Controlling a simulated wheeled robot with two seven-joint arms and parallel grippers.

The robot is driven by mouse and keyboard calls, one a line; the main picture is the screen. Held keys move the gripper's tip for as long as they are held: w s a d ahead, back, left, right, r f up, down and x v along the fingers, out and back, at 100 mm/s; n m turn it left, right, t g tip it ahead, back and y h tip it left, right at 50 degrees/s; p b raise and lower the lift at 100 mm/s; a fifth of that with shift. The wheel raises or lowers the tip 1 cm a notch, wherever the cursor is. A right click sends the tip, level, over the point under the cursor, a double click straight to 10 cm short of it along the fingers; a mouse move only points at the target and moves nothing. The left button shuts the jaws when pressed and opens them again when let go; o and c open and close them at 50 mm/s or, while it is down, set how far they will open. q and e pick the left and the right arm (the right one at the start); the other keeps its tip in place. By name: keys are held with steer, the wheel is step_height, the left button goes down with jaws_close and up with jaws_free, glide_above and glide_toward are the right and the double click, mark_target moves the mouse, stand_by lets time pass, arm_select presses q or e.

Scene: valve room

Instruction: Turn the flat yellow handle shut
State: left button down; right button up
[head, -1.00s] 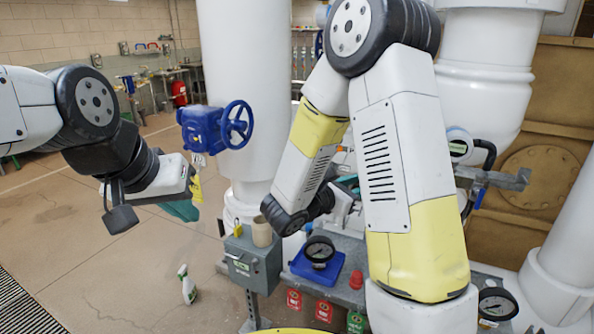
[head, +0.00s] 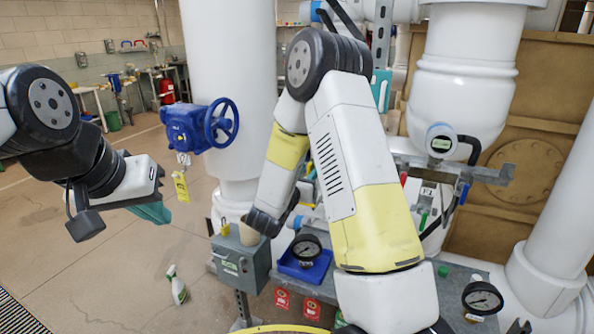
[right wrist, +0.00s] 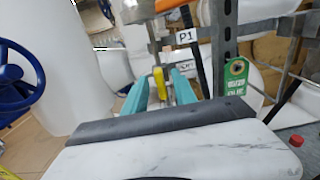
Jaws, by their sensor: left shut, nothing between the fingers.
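The flat yellow handle (right wrist: 159,83) shows in the right wrist view as a narrow yellow strip in front of a pale pipe fitting. My right gripper (right wrist: 160,76) is open, with one teal finger on each side of the handle. A gap shows on both sides; I cannot tell how deep the handle lies between the fingers. In the head view I cannot make out the handle. My left gripper (head: 155,212) is shut and empty, low at the left over open floor, away from the pipes.
A grey box (head: 240,262) and pressure gauge (head: 306,248) sit below.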

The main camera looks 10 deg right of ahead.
jaws_close()
steer(key=shift+m, duration=0.4)
steer(key=m, duration=0.3)
steer(key=shift+d+m, duration=0.1)
steer(key=shift+m, duration=0.3)
steer(key=m, duration=0.4)
steer(key=shift+f+m, duration=0.1)
steer(key=shift+m, duration=0.2)
steer(key=m, duration=0.8)
steer(key=shift+s+d+f+m, duration=0.1)
steer(key=shift+f+m, duration=0.05)
steer(key=shift+m, duration=0.15)
